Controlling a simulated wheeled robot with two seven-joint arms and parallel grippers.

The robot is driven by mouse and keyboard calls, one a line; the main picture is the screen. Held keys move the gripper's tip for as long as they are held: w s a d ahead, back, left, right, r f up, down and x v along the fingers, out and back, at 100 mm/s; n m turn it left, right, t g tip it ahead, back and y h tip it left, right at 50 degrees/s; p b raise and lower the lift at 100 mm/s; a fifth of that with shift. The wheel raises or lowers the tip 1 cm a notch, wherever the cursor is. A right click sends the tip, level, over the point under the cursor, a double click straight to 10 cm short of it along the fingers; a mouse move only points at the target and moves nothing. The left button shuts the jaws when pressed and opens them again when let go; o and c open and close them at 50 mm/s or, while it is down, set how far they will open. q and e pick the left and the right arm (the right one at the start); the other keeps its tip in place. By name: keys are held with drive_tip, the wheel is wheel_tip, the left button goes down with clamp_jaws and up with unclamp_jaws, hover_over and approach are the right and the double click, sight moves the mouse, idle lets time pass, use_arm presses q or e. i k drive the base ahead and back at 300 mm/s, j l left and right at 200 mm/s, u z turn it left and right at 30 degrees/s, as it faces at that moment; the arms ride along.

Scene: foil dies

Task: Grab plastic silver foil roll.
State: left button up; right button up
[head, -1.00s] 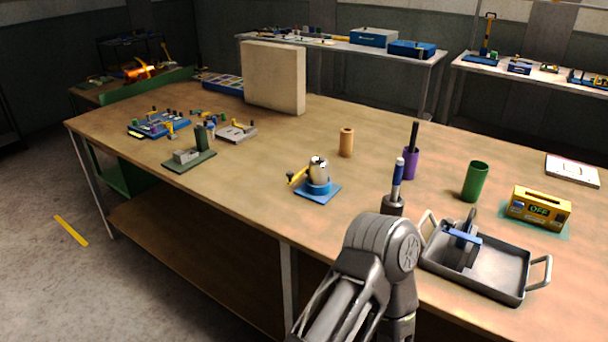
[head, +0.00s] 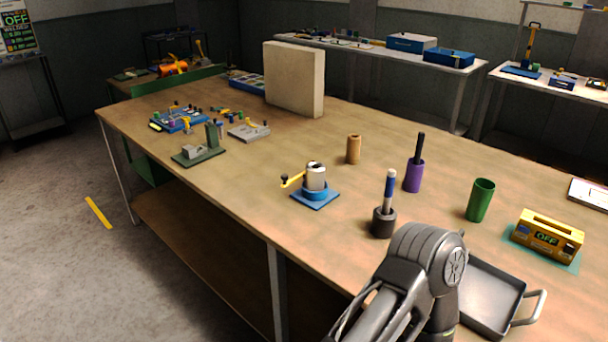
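A silver roll-like cylinder (head: 316,177) stands upright in a blue holder (head: 318,198) near the table's front edge, in the middle of the head view. It looks like the foil roll, but I cannot be sure. A yellow crank handle (head: 293,181) sticks out to its left. One of my arms fills the lower right of the view, right of and nearer than the cylinder. Neither of my grippers can be seen, so I cannot tell their state.
A black holder with a blue-and-white tool (head: 383,222), a purple cup (head: 413,177), a tan cylinder (head: 353,150) and a green cylinder (head: 480,200) stand nearby. My arm partly hides a grey tray (head: 490,297). Bare tabletop lies left of the silver cylinder.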

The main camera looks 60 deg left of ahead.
sight(314, 171)
drive_tip(key=u, duration=2.15)
